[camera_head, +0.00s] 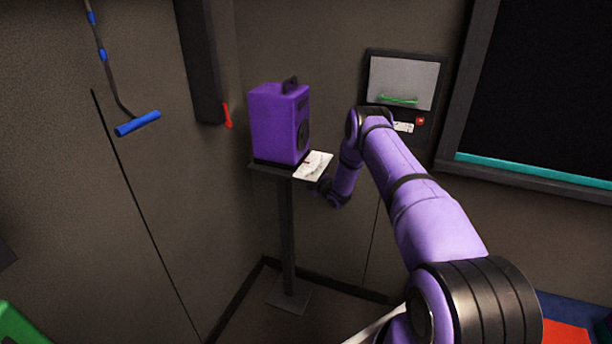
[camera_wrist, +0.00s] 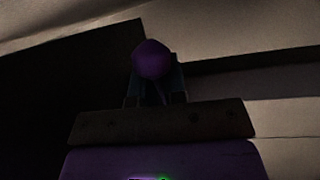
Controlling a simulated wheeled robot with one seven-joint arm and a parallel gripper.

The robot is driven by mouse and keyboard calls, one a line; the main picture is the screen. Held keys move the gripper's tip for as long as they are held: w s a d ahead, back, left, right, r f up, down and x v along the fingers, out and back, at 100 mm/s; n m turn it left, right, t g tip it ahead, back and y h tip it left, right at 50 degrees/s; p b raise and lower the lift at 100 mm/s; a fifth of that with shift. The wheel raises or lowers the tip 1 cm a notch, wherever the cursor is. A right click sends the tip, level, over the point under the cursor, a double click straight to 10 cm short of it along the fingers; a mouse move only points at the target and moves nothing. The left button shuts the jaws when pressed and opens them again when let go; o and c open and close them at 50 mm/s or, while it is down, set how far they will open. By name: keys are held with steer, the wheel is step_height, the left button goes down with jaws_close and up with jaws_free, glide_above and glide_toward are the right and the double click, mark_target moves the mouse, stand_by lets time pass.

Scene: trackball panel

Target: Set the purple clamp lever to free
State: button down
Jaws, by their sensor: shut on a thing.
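The purple clamp lever (camera_wrist: 151,59) shows in the wrist view as a round purple knob with a thin stem below it. My gripper (camera_wrist: 154,82) has its two fingers on either side of the knob and stem and is shut on the lever. The lever's base and its marked positions cannot be made out in the dark wrist view. In the head view my arm reaches down toward the small stand, and the lever and fingertips are hidden there.
A purple speaker-like box (camera_head: 279,123) and a white card (camera_head: 313,166) sit on the narrow stand (camera_head: 288,228) beside my wrist. A wall panel (camera_head: 403,83) with a green handle is behind my arm. A red lever (camera_head: 227,116) hangs on the left.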

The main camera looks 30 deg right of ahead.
steer(key=shift+d, duration=0.25)
steer(key=m, duration=0.1)
steer(key=f+m+g, duration=0.1)
steer(key=m, duration=0.1)
steer(key=shift+s+a+f+m+h, duration=0.1)
steer(key=shift+s+f+m+h, duration=0.1)
steer(key=shift+f+m+h, duration=0.1)
steer(key=s+a+f+m+g, duration=0.1)
steer(key=m+g, duration=0.1)
steer(key=m, duration=0.1)
steer(key=s+a+f+m+g+y, duration=0.1)
steer(key=m, duration=0.2)
steer(key=s+a+f+m+g, duration=0.1)
steer(key=m+g, duration=0.1)
steer(key=m, duration=0.1)
steer(key=shift+s+a+f+m+g+y, duration=0.1)
steer(key=shift+a+m+g+y, duration=0.1)
steer(key=shift+m+g+y, duration=0.1)
steer(key=shift+s+a+f, duration=0.1)
steer(key=c, duration=1.2)
jaws_free()
steer(key=shift+o, duration=0.2)
steer(key=shift+a+r, duration=0.1)
steer(key=shift+r, duration=0.1)
